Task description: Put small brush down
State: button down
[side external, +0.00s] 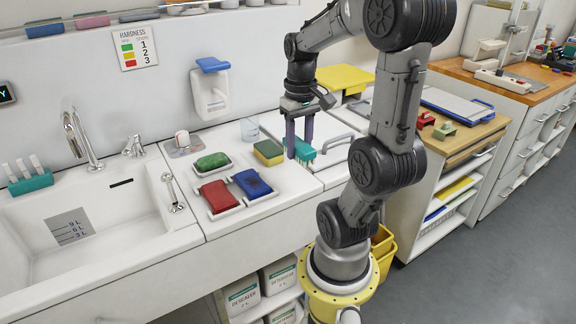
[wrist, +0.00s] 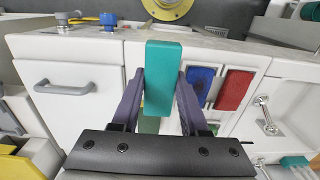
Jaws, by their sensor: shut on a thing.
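The small brush (side external: 303,149) is teal, and pale bristles seem to show along its lower edge in the side view. My gripper (side external: 299,152) points down with its purple fingers shut on the brush. In the wrist view the brush's flat teal back (wrist: 163,75) stands between the two fingers (wrist: 160,90). The brush is at or just above the white counter (side external: 325,172), right of a yellow-green sponge (side external: 268,152); I cannot tell if it touches the counter.
Red (side external: 219,196) and blue (side external: 252,183) pads lie in white holders, with a green pad (side external: 212,161) behind. A clear cup (side external: 250,129) stands behind the sponge. The sink (side external: 85,225) is at left. A wooden-topped cart (side external: 450,140) is at right.

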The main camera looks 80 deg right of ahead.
send_over(288, 176)
jog(key=f, duration=0.6)
jog(key=shift+s+a, duration=0.2)
jog(key=shift+a, duration=0.1)
jog(key=shift+w+d+f, duration=0.1)
jog(key=shift+d+f, duration=0.05)
jog(key=shift+f, duration=0.8)
jog(key=shift+w+d+f, duration=0.1)
jog(key=shift+d+f, duration=0.05)
jog(key=shift+f, duration=0.8)
jog(key=shift+f, duration=0.15)
jog(key=shift+c, duration=2.1)
grip_release()
